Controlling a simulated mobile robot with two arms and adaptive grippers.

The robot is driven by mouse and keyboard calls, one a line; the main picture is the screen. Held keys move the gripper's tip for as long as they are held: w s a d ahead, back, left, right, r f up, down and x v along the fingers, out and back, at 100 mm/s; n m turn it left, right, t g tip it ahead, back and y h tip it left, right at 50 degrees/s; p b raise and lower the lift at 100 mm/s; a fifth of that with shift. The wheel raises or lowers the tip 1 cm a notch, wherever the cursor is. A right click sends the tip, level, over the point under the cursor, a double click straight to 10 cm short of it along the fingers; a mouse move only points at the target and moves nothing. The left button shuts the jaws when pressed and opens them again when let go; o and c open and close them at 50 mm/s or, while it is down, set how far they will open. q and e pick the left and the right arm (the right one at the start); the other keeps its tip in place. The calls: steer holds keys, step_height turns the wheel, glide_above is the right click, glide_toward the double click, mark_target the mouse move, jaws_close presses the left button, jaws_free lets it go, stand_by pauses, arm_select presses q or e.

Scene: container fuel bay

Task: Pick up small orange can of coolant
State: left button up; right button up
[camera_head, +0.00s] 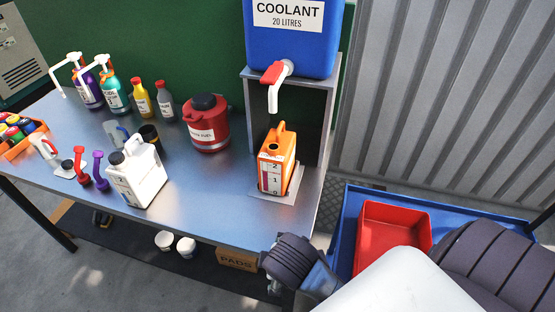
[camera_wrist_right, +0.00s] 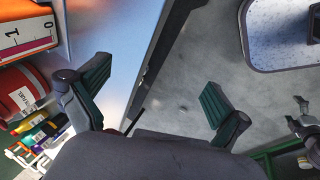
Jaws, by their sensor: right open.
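The small orange can (camera_head: 277,160) stands upright at the right end of the metal table, on a flat pale plate (camera_head: 290,186). It is under the white spout with a red handle (camera_head: 276,72) of the blue coolant container. Its front has a white scale with numbers. Part of the can shows at the upper left of the right wrist view (camera_wrist_right: 25,30). My right gripper (camera_wrist_right: 155,76) is open and empty in that view, with its fingers apart from the can, near the table's edge. My left gripper is not in view.
The blue coolant container (camera_head: 293,42) sits on a grey stand. A red fuel can (camera_head: 207,122) and a white jug (camera_head: 137,173) stand to the left, with several bottles further back. A red bin (camera_head: 391,232) lies in a blue tray at right. The table's front middle is clear.

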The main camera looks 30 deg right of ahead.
steer(key=w+d+r+n+t+h, duration=0.2)
steer(key=w+r+n+h, duration=0.25)
steer(key=w+n, duration=0.6)
steer(key=n+t+h, duration=0.2)
steer(key=n+h, duration=0.2)
steer(key=n, duration=0.2)
glide_toward(275, 148)
steer(key=shift+h, duration=0.25)
steer(key=w+d+f+p, duration=0.1)
steer(key=w+d+f, duration=0.1)
steer(key=f, duration=0.1)
steer(key=shift+w+d, duration=0.35)
steer(key=shift+d, duration=0.05)
steer(key=shift+w+d+f+p, duration=0.15)
steer(key=shift+w+d+p, duration=0.15)
steer(key=shift+d+p, duration=0.05)
steer(key=shift+w+d+p, duration=0.2)
steer(key=shift+d+p, duration=0.1)
steer(key=x, duration=0.1)
steer(key=p+x, duration=0.1)
steer(key=x, duration=0.1)
steer(key=shift+w+d+r, duration=0.15)
steer(key=shift+d+r, duration=0.05)
steer(key=shift+d, duration=0.2)
steer(key=shift+w+d+f, duration=0.25)
steer(key=shift+f, duration=0.05)
steer(key=shift+c, duration=0.2)
